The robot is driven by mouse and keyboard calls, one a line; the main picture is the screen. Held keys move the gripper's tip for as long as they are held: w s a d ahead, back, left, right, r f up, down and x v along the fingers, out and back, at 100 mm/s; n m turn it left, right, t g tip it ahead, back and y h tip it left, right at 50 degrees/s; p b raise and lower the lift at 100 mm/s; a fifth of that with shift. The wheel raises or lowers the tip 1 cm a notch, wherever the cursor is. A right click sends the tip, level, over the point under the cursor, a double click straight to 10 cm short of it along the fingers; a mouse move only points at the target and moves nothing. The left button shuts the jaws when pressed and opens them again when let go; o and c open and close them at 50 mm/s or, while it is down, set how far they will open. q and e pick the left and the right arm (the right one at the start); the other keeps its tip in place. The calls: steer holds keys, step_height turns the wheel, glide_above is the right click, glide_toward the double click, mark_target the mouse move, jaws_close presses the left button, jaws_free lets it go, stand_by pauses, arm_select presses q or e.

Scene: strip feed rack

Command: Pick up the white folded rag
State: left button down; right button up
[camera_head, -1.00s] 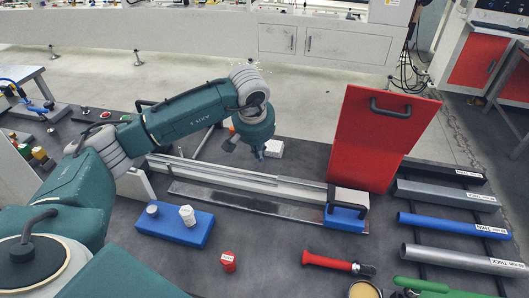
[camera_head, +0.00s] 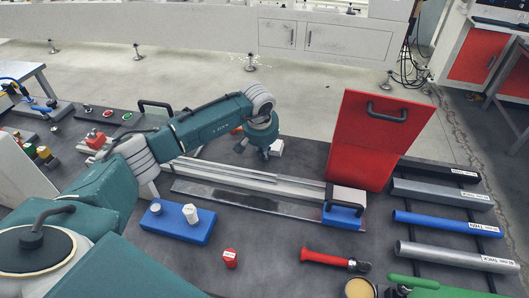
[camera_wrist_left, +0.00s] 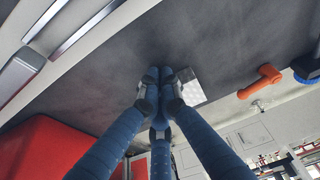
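The white folded rag (camera_head: 277,147) lies on the dark tabletop near the back edge, behind the long metal rail. My left gripper (camera_head: 264,153) is low over the table, just left of the rag in the head view. In the left wrist view, its dark blue fingers (camera_wrist_left: 164,76) point down with their tips close together. The rag (camera_wrist_left: 191,90) shows just right of the tips, partly covered by a finger. I see nothing held between the fingers, and contact with the rag cannot be told. My right gripper is not in view.
A tall red panel (camera_head: 378,140) with a black handle stands right of the rag. A metal rail (camera_head: 235,178) runs in front. An orange handle (camera_wrist_left: 262,80) lies near the rag in the wrist view. A blue block (camera_head: 177,223) and red-handled tool (camera_head: 322,257) sit nearer.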

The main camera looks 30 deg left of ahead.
arm_select(q)
steer(key=shift+w+f+b, duration=0.15)
steer(key=shift+w+b, duration=0.1)
steer(key=shift+b, duration=0.15)
steer(key=w+b, duration=0.2)
steer(key=w+a+b, duration=0.1)
steer(key=w+b, duration=0.2)
steer(key=shift+w+a+f, duration=0.15)
steer(key=shift+w+a, duration=0.05)
steer(key=shift+w, duration=0.15)
steer(key=shift+w+a+r+b, duration=0.15)
steer(key=shift+w+r+b, duration=0.15)
steer(key=shift+b, duration=0.1)
steer(key=shift+s, duration=0.1)
